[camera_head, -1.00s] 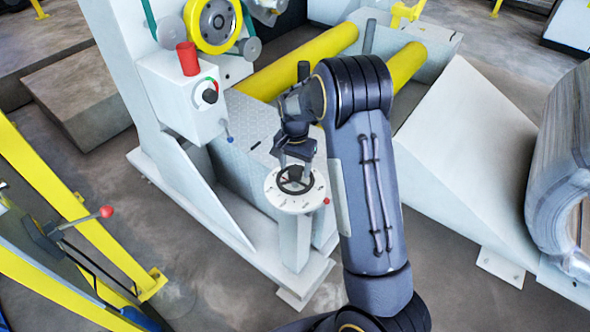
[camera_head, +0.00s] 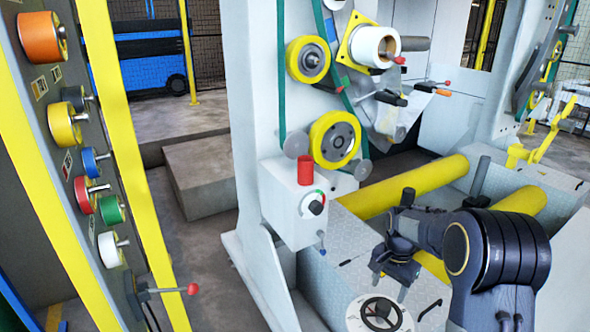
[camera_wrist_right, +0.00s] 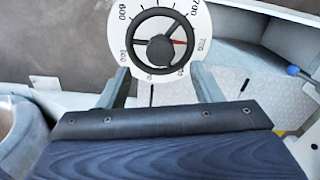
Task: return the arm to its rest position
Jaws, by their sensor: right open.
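My right arm (camera_head: 500,260) comes in from the lower right of the head view. Its gripper (camera_head: 392,285) points down just above a white round dial with a black handwheel (camera_head: 381,313). In the right wrist view the two fingers (camera_wrist_right: 162,90) are apart with nothing between them. The handwheel (camera_wrist_right: 160,41) and its numbered dial lie just beyond the fingertips, and a red pointer shows on the dial. Whether the fingers touch the dial's edge I cannot tell. My left gripper is not in view.
A white machine frame carries a control box (camera_head: 296,205) with a red cylinder (camera_head: 305,170) and a black knob. Yellow rollers (camera_head: 405,187) lie behind my arm. A panel with coloured knobs (camera_head: 85,160) and a red-tipped lever (camera_head: 192,289) stand at left.

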